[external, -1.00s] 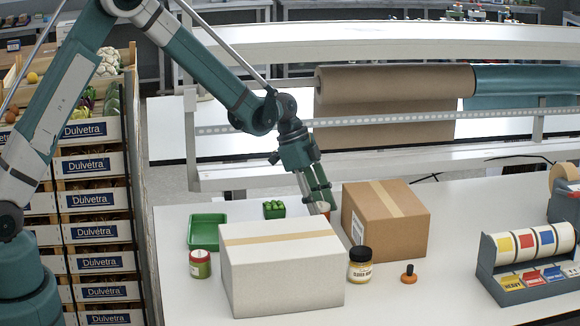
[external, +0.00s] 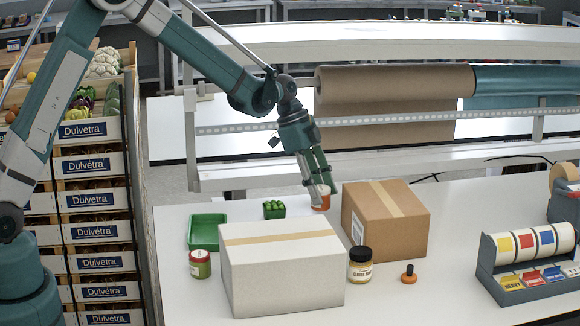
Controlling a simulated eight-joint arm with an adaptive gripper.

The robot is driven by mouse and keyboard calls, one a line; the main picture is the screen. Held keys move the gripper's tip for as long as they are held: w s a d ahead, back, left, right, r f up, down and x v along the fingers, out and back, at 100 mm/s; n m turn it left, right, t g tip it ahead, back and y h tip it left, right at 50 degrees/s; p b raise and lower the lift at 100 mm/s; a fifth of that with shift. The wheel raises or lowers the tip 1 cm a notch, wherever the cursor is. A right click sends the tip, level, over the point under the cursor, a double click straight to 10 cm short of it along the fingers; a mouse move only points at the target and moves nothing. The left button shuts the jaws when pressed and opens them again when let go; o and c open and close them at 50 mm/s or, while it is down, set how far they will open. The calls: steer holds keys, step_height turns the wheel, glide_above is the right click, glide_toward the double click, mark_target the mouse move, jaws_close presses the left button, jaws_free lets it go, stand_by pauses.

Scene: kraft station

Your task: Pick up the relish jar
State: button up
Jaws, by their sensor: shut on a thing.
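My gripper (external: 320,191) is in the gap between the white box and the brown box, pointing down. It is shut on a small orange-red thing (external: 321,203), which looks like a jar and is held above the table behind the white box. Its label cannot be read, so I cannot tell whether it is the relish jar. A green jar with a red lid (external: 200,265) stands upright left of the white box, away from my gripper. A jar with a black lid and yellowish contents (external: 360,267) stands right of the white box.
A white box (external: 282,272) stands in front of my gripper and a brown box (external: 400,225) to its right. A green tray (external: 204,232) and a green punnet (external: 274,209) lie to the left. An orange stamp-like object (external: 409,276) and a label dispenser (external: 525,265) stand right.

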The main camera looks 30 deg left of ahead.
mark_target(325, 189)
steer(key=shift+r, duration=2.45)
